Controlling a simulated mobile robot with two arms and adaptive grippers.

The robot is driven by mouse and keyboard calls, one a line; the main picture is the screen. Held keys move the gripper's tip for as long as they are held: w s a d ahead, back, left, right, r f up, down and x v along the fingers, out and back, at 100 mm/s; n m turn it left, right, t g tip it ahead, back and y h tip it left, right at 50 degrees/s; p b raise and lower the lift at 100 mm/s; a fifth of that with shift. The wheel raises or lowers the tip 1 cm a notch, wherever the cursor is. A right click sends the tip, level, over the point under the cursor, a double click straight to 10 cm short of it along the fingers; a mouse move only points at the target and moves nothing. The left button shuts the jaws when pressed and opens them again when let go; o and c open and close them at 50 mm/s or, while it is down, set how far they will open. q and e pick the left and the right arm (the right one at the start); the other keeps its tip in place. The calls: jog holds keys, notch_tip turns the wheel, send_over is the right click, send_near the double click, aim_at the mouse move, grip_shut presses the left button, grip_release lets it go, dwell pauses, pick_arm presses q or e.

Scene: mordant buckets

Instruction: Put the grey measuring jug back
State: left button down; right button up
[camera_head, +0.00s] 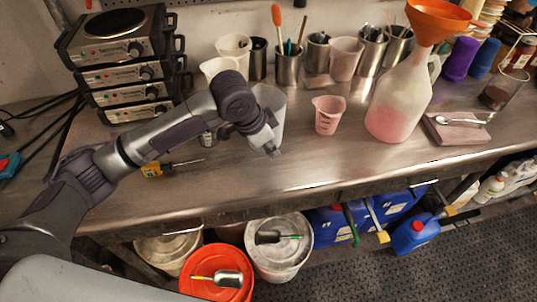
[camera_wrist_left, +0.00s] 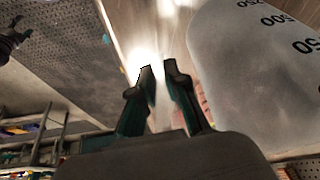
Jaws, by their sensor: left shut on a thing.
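The grey measuring jug (camera_head: 273,97) is a translucent grey vessel on the steel workbench side of my arm, partly hidden by my left wrist. In the left wrist view its wall with dark printed numbers (camera_wrist_left: 255,60) fills the right side, close beside the fingers. My left gripper (camera_head: 274,153) points down at the jug's near side; its fingers (camera_wrist_left: 163,75) are close together. It is shut on the jug, though the gripped part is hard to make out. I cannot tell whether the jug's base touches the bench. My right gripper is not in view.
A pink measuring jug (camera_head: 327,115) stands to the right, then a large flask (camera_head: 397,110) with an orange funnel. White jugs (camera_head: 220,68) and steel tool cups (camera_head: 288,66) stand behind. Stacked hotplates (camera_head: 115,45) are left. The front bench strip (camera_head: 330,170) is clear.

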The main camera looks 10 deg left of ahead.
pick_arm(q)
jog(key=shift+s+a+f+p, duration=0.1)
jog(key=shift+f+p, duration=0.1)
jog(key=shift+f, duration=0.9)
jog(key=shift+s+a+f+p, duration=0.1)
jog(key=shift+f+p, duration=0.1)
jog(key=shift+f, duration=0.85)
jog(key=shift+d, duration=0.1)
jog(key=c, duration=1.2)
grip_release()
jog(key=b+v, duration=0.1)
jog(key=v, duration=1.1)
